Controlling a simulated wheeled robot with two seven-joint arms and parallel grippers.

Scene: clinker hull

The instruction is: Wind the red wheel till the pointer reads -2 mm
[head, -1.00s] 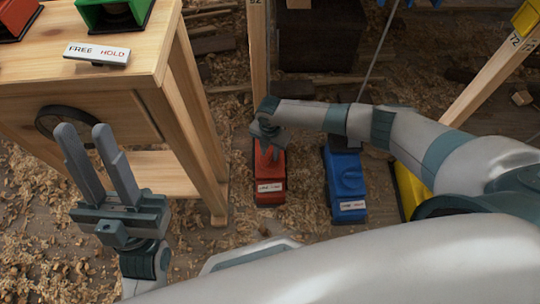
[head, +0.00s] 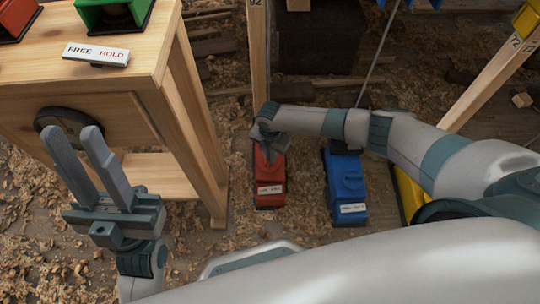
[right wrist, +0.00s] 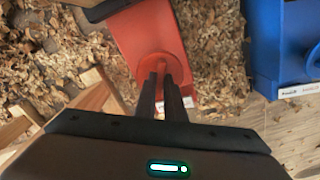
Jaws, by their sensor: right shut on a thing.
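A red floor unit (head: 270,188) with a white label on its front stands on the shaving-covered floor. In the right wrist view the unit (right wrist: 145,30) carries a round red wheel (right wrist: 158,66) with a raised grip. My right gripper (right wrist: 164,80) is shut on that wheel, its dark fingers reaching in from below. In the head view my right gripper (head: 270,153) is over the red unit and partly hides the wheel. I cannot make out a pointer or scale. My left gripper (head: 71,134) is open and empty, in front of the wooden bench.
A blue unit (head: 346,185) stands just right of the red one, and a yellow unit (head: 411,193) is partly behind my right arm. The wooden bench (head: 150,55) at the left bears a green unit (head: 113,15) and a FREE/HOLD plate (head: 97,54). A wooden post (head: 258,60) rises behind the red unit.

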